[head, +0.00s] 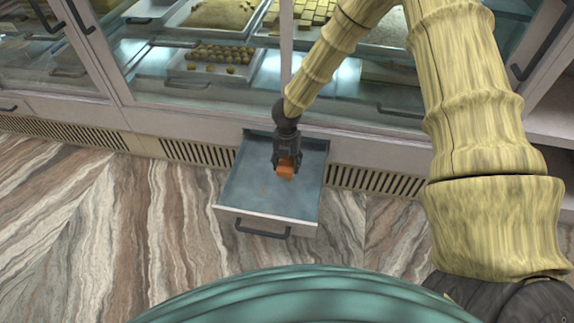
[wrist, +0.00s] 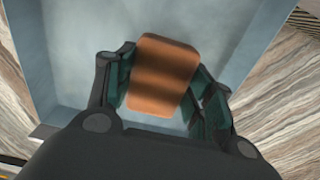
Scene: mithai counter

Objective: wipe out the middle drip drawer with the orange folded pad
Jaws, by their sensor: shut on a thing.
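The middle drip drawer (head: 240,193) is pulled out below the glass counter, with a blue-grey inside and a dark bar handle on its front. My gripper (head: 286,165) reaches down into it from above, near the back middle. It is shut on the orange folded pad (head: 285,173). In the wrist view the pad (wrist: 163,75) sits tilted between the two dark green fingers (wrist: 165,90), with the drawer floor (wrist: 90,60) behind it. I cannot tell whether the pad touches the floor.
Slotted vent grilles (head: 198,153) flank the drawer along the counter base. Glass cases above hold trays of sweets (head: 222,55). The drawer's side walls and front panel (head: 265,222) bound the space around my gripper. The streaked floor (head: 110,215) in front is clear.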

